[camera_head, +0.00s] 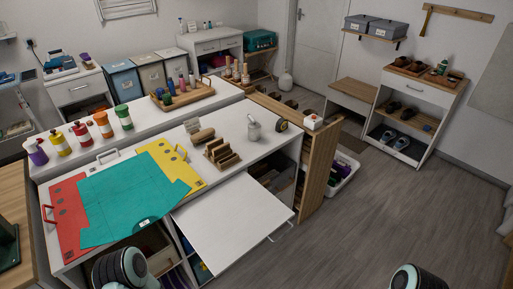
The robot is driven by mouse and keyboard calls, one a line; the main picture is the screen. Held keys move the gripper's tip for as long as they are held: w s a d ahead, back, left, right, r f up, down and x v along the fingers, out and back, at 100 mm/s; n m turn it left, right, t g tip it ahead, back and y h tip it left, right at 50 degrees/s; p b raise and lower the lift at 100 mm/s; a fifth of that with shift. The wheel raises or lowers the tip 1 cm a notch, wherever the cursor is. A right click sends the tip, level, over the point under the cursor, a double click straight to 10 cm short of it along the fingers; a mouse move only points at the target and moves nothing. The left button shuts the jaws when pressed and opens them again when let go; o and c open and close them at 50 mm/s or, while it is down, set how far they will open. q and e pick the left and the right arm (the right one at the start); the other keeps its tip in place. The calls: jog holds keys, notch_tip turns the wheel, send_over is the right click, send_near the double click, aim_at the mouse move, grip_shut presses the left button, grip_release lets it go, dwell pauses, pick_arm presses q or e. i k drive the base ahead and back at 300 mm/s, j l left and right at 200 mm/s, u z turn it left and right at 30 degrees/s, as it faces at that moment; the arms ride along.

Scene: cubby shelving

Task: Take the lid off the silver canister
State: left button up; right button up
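I cannot make out a silver canister or its lid in this view. A small pale grey cup (254,132) with a stick-like piece standing up from it is on the white cabinet top; it looks more like a mortar with a pestle. Rounded dark and pale green links of my arms show at the bottom edge, one left of the middle and one at the right. Neither gripper's fingers are in view.
Teal, red and yellow sheets (130,205) cover the cabinet's left part. A white panel (232,222) sticks out in front, and a tall wooden pull-out (318,165) stands open at right. Several coloured bottles (103,124) line the rear ledge. The grey floor (380,220) at right is clear.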

aim_at(254, 125)
jog(key=i+l+z, duration=0.65)
jog(key=i, duration=0.25)
jog(key=i+l+z, duration=0.15)
jog(key=i+z, duration=0.15)
jog(key=i, duration=0.2)
jog(key=i+u, duration=0.25)
jog(key=u, duration=0.2)
jog(key=i+l+u, duration=0.2)
jog(key=u, duration=0.25)
jog(key=i+l+u, duration=0.2)
jog(key=u, duration=0.3)
